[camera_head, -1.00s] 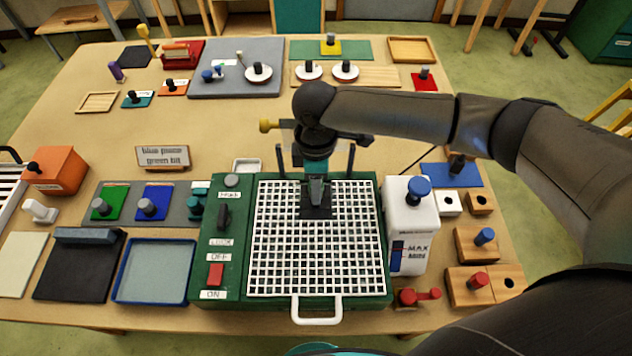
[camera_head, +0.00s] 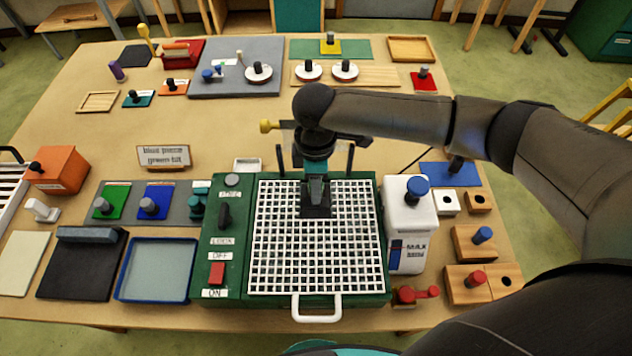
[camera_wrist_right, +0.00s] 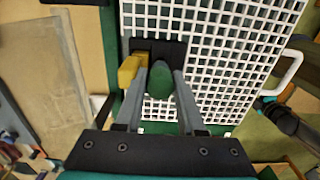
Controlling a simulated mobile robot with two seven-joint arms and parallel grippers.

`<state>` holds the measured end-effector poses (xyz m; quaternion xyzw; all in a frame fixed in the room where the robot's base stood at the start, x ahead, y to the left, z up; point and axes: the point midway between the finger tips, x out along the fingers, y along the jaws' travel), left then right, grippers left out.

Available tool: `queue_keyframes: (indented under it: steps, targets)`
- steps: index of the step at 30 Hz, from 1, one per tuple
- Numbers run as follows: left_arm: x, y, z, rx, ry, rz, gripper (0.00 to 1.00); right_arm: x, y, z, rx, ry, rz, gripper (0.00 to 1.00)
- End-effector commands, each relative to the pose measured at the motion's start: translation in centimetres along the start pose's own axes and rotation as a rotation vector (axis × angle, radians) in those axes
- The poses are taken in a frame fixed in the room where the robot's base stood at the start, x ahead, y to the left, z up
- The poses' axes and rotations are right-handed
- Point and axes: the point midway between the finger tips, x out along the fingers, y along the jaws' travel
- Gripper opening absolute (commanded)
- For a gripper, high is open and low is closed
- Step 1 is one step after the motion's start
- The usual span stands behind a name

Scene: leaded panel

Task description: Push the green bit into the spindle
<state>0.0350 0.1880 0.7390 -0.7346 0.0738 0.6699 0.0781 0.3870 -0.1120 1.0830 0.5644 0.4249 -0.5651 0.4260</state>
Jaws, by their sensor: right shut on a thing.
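The green bit (camera_wrist_right: 160,82) is between the two fingers of my right gripper (camera_wrist_right: 160,100) in the right wrist view. My right gripper (camera_head: 316,195) is shut on it and points down over the back of the white grid. A black square block (camera_wrist_right: 172,48) lies just past the bit; it also shows under the fingers in the head view (camera_head: 316,212). I cannot make out the spindle itself or whether the bit touches it. A yellow piece (camera_wrist_right: 130,70) stands beside the bit.
The green machine (camera_head: 220,285) with its white grid (camera_head: 320,262) has switches on the left. A white bottle (camera_head: 408,235) stands close on its right, wooden blocks (camera_head: 475,243) beyond. A blue-rimmed tray (camera_head: 157,270) lies left. Black uprights (camera_head: 281,160) flank my gripper.

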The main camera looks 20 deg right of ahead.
Motion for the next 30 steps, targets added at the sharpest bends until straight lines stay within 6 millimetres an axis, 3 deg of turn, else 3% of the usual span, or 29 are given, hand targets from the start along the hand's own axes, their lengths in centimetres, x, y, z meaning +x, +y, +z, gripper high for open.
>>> queue_keyframes:
  steps: [17,18,26,30]
  targets:
    - [0.7,0.0,0.1,0.000,0.000,0.000,0.73,1.3,0.0,0.0,0.001,0.001,-0.001,0.00]
    - [0.6,0.0,0.1,0.000,0.000,0.000,0.73,1.2,0.0,0.0,0.000,0.001,-0.001,0.43]
    - [0.6,0.0,0.1,0.000,0.000,0.000,0.73,1.2,0.0,0.0,0.000,0.000,0.000,0.72]
    - [0.6,0.0,0.1,0.000,0.000,0.000,0.73,1.2,0.1,0.0,0.001,-0.001,0.002,0.73]
